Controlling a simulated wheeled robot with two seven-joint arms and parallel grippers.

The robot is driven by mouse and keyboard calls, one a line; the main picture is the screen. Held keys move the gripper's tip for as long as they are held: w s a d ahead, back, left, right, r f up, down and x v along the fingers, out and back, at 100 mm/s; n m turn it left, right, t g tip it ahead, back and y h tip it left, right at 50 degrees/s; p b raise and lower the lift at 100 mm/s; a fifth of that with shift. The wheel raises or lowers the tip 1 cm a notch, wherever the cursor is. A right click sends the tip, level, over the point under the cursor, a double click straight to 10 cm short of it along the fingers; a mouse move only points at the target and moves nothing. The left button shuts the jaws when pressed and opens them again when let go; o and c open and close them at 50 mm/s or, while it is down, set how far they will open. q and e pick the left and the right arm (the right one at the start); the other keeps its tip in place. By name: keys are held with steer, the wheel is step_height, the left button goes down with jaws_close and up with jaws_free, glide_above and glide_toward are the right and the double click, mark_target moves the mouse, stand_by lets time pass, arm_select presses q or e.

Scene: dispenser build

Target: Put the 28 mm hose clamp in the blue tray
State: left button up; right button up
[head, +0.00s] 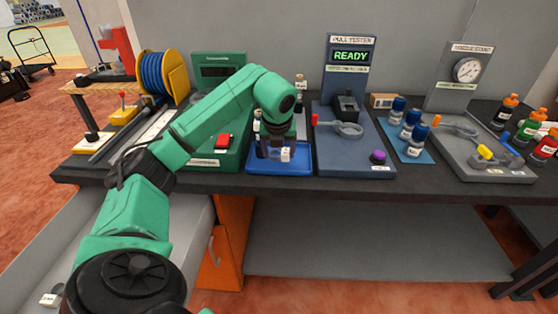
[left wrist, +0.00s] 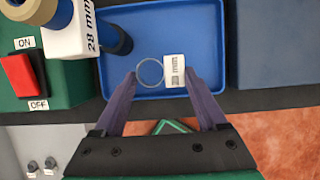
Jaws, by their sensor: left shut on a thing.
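The blue tray (head: 300,171) lies at the front of the bench, between the green machine and the pull tester. It also shows in the left wrist view (left wrist: 205,35). My left gripper (head: 275,156) is over the tray, pointing down. In the left wrist view its purple fingers (left wrist: 161,78) are shut on a thin ring-shaped hose clamp (left wrist: 139,64) with a white tag (left wrist: 174,70). The tag shows "mm"; its number is hard to read. I cannot tell whether the clamp touches the tray floor. My right gripper is not in view.
A dark cylinder (left wrist: 113,38) beside a white label reading "28 mm" (left wrist: 72,38) stands near the tray's left side. The green machine has a red ON/OFF switch (left wrist: 17,76). The pull tester (head: 350,160) stands right of the tray. Blue-labelled bottles (head: 411,125) are further right.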

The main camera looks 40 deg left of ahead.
mark_target(279, 169)
arm_select(q)
steer(key=shift+f, duration=1.35)
steer(key=o, duration=1.3)
steer(key=shift+f, duration=0.15)
steer(key=shift+r, duration=0.2)
steer(key=v, duration=1.2)
